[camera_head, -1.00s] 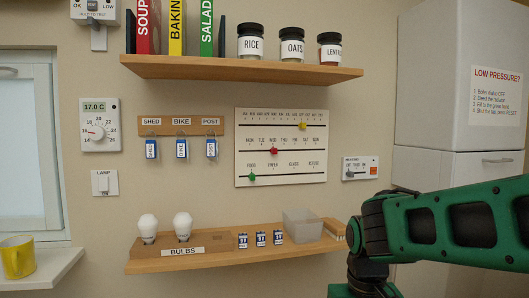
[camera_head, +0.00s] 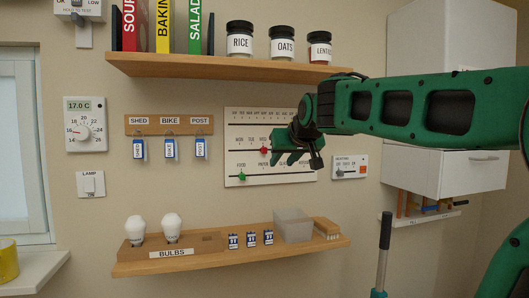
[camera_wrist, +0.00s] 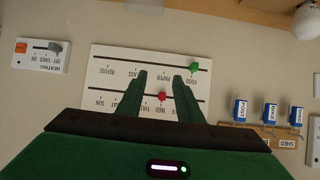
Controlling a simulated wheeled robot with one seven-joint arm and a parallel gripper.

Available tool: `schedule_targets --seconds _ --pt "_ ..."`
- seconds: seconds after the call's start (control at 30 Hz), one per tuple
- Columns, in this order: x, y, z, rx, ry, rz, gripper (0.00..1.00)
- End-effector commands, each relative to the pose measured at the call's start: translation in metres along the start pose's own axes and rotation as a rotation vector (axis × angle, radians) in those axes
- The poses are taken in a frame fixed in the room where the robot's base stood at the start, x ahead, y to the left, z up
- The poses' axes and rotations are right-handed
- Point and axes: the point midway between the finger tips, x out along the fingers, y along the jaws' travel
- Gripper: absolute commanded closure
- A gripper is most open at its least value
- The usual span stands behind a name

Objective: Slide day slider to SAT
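The white slider board (camera_head: 232,165) hangs on the wall, with three black tracks. The day slider is the red knob (camera_head: 263,150) on the middle track, at WED. My gripper (camera_head: 279,151) is in front of the board, just right of the red knob, and covers the board's right part, including the later day labels. In the wrist view, which is upside down, the two green fingers of my gripper (camera_wrist: 162,82) are open. The red knob (camera_wrist: 162,97) shows in the gap between them, and SAT and SUN are readable to the left. Contact cannot be judged.
The green knob (camera_head: 241,176) sits on the lower track at FOOD. A heating switch panel (camera_head: 349,167) is right of the board, key hooks (camera_head: 169,125) left. A jar shelf (camera_head: 225,68) is above and a bulb shelf (camera_head: 225,257) below.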

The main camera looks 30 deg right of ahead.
Motion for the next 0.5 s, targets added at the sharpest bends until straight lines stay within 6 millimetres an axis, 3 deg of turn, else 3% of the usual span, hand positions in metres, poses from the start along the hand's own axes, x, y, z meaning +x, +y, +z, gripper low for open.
schedule_targets --seconds 0.03,0.17,0.33,0.5 --pt "-0.002 -0.006 -0.025 -0.009 0.052 -0.009 0.67" --pt "-0.008 -0.015 -0.061 -0.020 0.134 -0.022 0.67" --pt "0.003 -0.016 -0.070 -0.022 0.150 -0.023 0.67" --pt "0.031 -0.015 -0.074 -0.021 0.148 -0.020 0.67"
